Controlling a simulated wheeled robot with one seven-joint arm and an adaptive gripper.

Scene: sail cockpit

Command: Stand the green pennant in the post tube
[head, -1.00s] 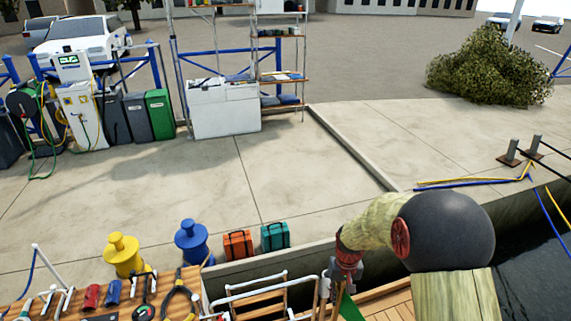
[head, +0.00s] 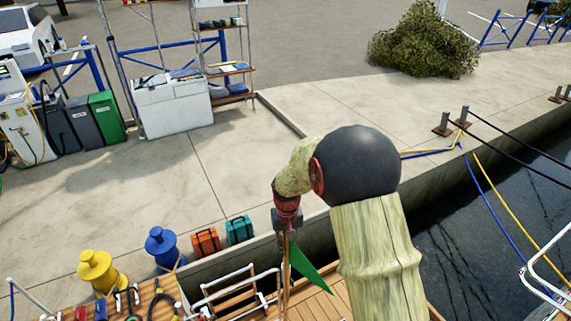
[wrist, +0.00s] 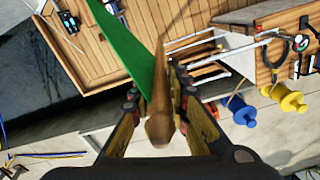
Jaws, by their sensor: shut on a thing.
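My gripper (head: 286,230) is shut on the wooden staff of the green pennant (head: 312,270). It holds the staff roughly upright over the boat's wooden deck in the head view. The green cloth hangs off to the right of the staff there, and the staff's lower end runs out of the picture. In the wrist view the staff (wrist: 160,95) sits between the two fingers of my gripper (wrist: 158,85), its end pointing at the camera, with the green cloth (wrist: 122,45) on the left. I cannot make out the post tube in either view.
A white rail frame (head: 235,290) stands beside the deck. A tool board (head: 150,298) lies left of it. Dark water (head: 460,230) lies right.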

